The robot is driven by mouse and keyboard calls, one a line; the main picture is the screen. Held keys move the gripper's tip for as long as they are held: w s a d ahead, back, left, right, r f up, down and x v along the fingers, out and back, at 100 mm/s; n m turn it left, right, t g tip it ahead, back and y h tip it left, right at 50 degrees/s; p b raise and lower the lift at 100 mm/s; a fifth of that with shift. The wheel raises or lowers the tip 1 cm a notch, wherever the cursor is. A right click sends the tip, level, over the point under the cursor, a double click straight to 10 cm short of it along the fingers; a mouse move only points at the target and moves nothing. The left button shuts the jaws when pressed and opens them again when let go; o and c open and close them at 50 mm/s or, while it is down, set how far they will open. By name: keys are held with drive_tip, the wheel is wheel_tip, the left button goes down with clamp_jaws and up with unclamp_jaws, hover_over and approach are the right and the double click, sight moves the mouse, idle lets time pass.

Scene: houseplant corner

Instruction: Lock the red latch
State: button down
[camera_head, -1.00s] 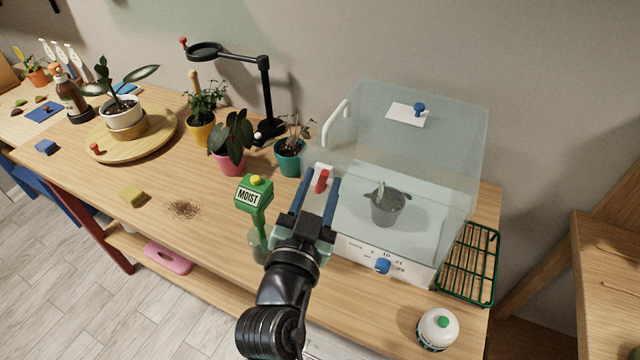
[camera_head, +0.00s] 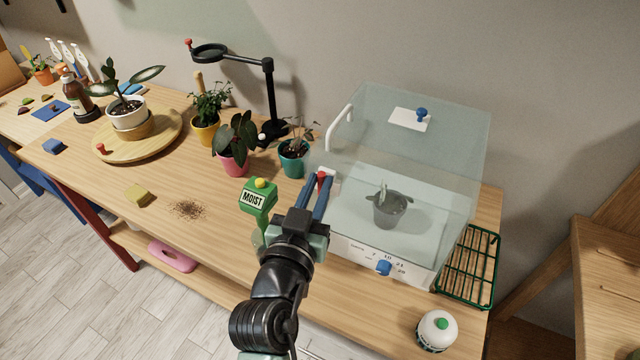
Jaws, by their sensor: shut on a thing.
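The red latch (camera_head: 321,180) sits on a white mount at the left front corner of the clear-walled box (camera_head: 400,130), by the box's left side. My gripper (camera_head: 317,189) reaches up to it from the front, and its blue fingers are shut on the red latch. Only the latch's red upper part shows between and above the fingertips. The lower part is hidden, so its exact turn is hard to tell.
A green MOIST meter (camera_head: 258,197) stands close left of my gripper. Small potted plants, one in a teal pot (camera_head: 293,160), stand behind it. The box's front has a blue knob (camera_head: 384,268).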

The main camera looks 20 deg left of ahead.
drive_tip(key=c, duration=0.8)
unclamp_jaws()
drive_tip(key=shift+c, duration=0.2)
drive_tip(key=shift+s+f, duration=0.1)
drive_tip(key=shift+s, duration=0.25)
drive_tip(key=s+d+b, duration=0.2)
drive_tip(key=s+b, duration=0.2)
drive_tip(key=s, duration=0.8)
drive_tip(key=shift+r, duration=0.45)
